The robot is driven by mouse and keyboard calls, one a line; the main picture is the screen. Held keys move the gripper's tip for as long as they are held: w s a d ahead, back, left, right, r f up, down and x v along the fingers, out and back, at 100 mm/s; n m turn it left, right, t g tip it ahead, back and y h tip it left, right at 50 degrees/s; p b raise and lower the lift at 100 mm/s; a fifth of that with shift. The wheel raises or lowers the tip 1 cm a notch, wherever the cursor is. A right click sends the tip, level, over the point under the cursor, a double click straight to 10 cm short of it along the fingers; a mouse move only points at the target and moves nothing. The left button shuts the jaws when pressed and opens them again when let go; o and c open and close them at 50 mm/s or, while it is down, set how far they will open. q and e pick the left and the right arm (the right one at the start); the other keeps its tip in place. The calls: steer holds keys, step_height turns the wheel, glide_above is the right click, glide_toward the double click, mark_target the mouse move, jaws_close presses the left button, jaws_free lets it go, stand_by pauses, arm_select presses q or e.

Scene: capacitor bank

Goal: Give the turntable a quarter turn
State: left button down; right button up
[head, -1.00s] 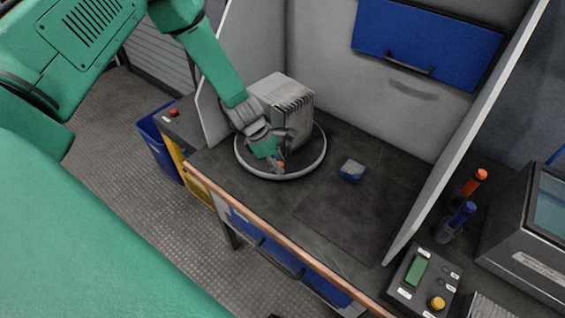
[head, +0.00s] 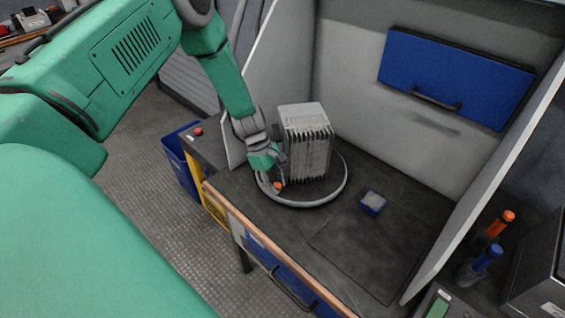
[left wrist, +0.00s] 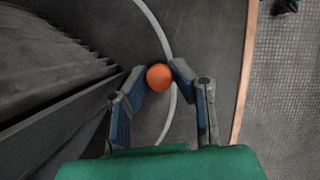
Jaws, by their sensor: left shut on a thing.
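The turntable (head: 335,190) is a round dark disc with a light grey rim, lying on the dark bench. A grey finned metal block (head: 306,145) stands on it, and its dark fins fill the left of the left wrist view (left wrist: 45,85). An orange ball-shaped knob (left wrist: 159,77) sits by the turntable's rim; it also shows in the head view (head: 277,186). My left gripper (head: 274,178) is at the near left side of the turntable, shut on the orange knob, with a fingertip on each side of it in the left wrist view. My right gripper is not in view.
Grey side panels (head: 480,170) and a back wall enclose the bench. A blue cabinet door (head: 455,78) hangs on the back wall. Bare bench lies front right.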

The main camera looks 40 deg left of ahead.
arm_select(q)
steer(key=shift+w+a+r+m+g+b, duration=0.15)
steer(key=shift+w+a+m+b, duration=0.1)
steer(key=shift+a+m, duration=0.3)
steer(key=shift+w+a+r+m+g+b, duration=0.1)
steer(key=shift+w+a+m+g+b, duration=0.1)
steer(key=shift+a+m, duration=0.35)
steer(key=shift+w+a+m+g+b, duration=0.1)
steer(key=shift+a+m+g+b, duration=0.15)
steer(key=shift+a+m+b, duration=0.5)
steer(key=shift+w+a+m+g+b, duration=0.3)
steer(key=shift+a+m+b, duration=0.2)
steer(key=shift+a+m, duration=0.35)
steer(key=shift+w+a+m+g+b, duration=0.3)
steer(key=shift+a+m+b, duration=0.25)
steer(key=shift+a, duration=0.4)
steer(key=c, duration=1.6)
jaws_free()
steer(key=shift+c, duration=0.2)
steer(key=shift+s+r+y, duration=0.15)
steer(key=shift+s+y, duration=0.05)
steer(key=shift+y, duration=0.1)
steer(key=shift+d, duration=0.1)
